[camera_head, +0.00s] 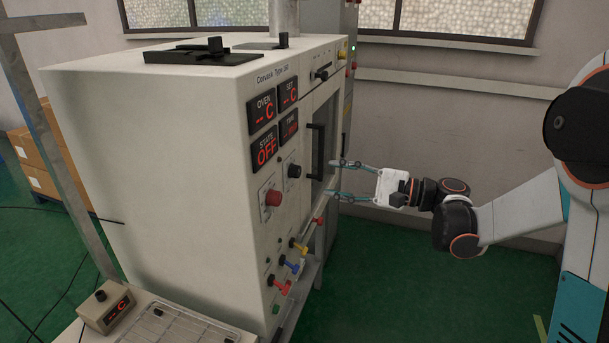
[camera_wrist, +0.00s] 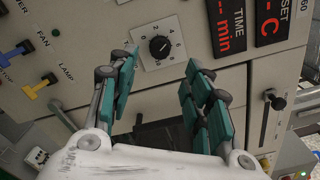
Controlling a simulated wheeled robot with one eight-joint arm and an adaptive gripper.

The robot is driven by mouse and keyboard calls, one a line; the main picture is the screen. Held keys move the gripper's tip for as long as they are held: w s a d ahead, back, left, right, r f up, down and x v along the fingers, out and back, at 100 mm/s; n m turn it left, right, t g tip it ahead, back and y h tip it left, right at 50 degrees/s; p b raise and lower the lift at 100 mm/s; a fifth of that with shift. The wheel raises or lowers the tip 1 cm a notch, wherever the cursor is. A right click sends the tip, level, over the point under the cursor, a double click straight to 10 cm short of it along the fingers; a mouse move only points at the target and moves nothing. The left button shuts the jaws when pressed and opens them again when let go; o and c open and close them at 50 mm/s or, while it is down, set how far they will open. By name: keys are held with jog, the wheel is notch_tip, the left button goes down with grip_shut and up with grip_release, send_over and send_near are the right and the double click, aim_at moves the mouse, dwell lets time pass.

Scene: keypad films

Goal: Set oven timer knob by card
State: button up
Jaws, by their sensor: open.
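The oven (camera_head: 160,130) is a large cream cabinet with a control face on its right. The timer knob (camera_wrist: 159,46) is black on a white plate with a numbered dial, beside the TIME display (camera_wrist: 228,28), which reads "-- min". The knob also shows in the head view (camera_head: 294,171). My gripper (camera_wrist: 158,62) is open and empty; in the wrist view the knob lies between its fingertips, beyond them, with no contact visible. In the head view my gripper (camera_head: 333,179) is right of the panel, near the dark door handle (camera_head: 317,150). No card is recognisable.
A red button (camera_head: 273,197) and coloured levers, including a yellow one (camera_head: 299,246) and a blue one (camera_head: 290,265), stick out below. The STATE display (camera_head: 265,148) reads OFF.

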aim_at(299, 172)
jog(key=b+x, duration=0.1)
jog(key=x, duration=0.7)
jog(key=shift+w+a, duration=0.1)
jog(key=shift+a, duration=0.2)
jog(key=shift+c, duration=0.5)
jog(key=c, duration=1)
